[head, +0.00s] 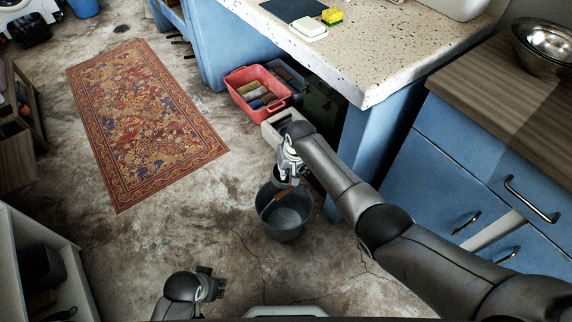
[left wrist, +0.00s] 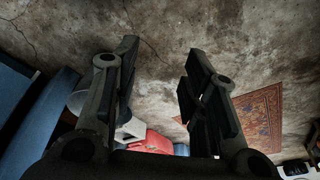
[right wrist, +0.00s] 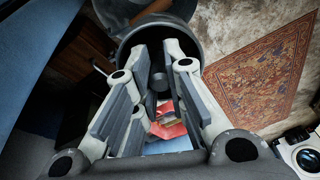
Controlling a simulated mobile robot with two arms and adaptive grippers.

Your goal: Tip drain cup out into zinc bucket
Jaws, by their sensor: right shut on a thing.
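The zinc bucket (head: 285,222) stands on the stone floor, grey and round, with a brown grip at its rim. My right gripper (head: 290,176) hangs over the bucket's far side. In the right wrist view its fingers (right wrist: 158,78) close on a small grey piece, the drain cup (right wrist: 159,83); most of it is hidden by the fingers, and I cannot tell its tilt or contents. The bucket's dark rim (right wrist: 125,47) lies beyond the fingertips there. My left gripper (head: 211,284) is low at the front, its fingers apart and empty in the left wrist view (left wrist: 158,70).
A patterned rug (head: 145,120) lies to the left. Blue drawers (head: 475,175) stand at right and a pale shelf (head: 40,245) at left. The floor left of the bucket is clear.

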